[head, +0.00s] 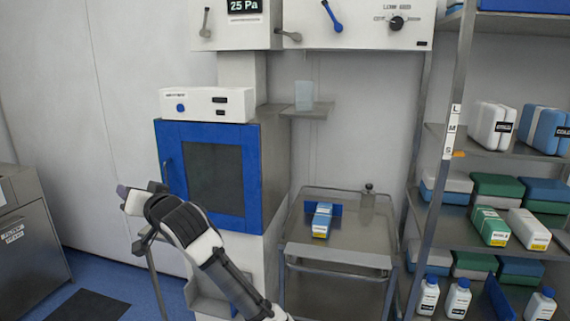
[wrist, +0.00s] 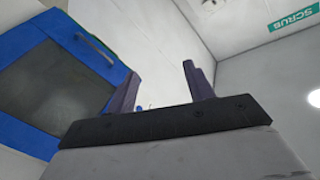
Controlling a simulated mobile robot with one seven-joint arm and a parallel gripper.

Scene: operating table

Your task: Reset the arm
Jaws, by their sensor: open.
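My gripper (head: 138,190) is raised at the left of the head view, in front of the left edge of the blue-framed cabinet (head: 167,205). My arm (head: 232,285) reaches up to it from the bottom of the picture. In the wrist view my gripper (wrist: 160,85) shows two dark fingers standing apart with nothing between them. The wrist view looks up past the cabinet (wrist: 95,115) toward the wall and ceiling.
Stocked shelves (head: 450,200) stand at the right. A steel unit (head: 30,230) stands at the far left, with open floor beside it.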

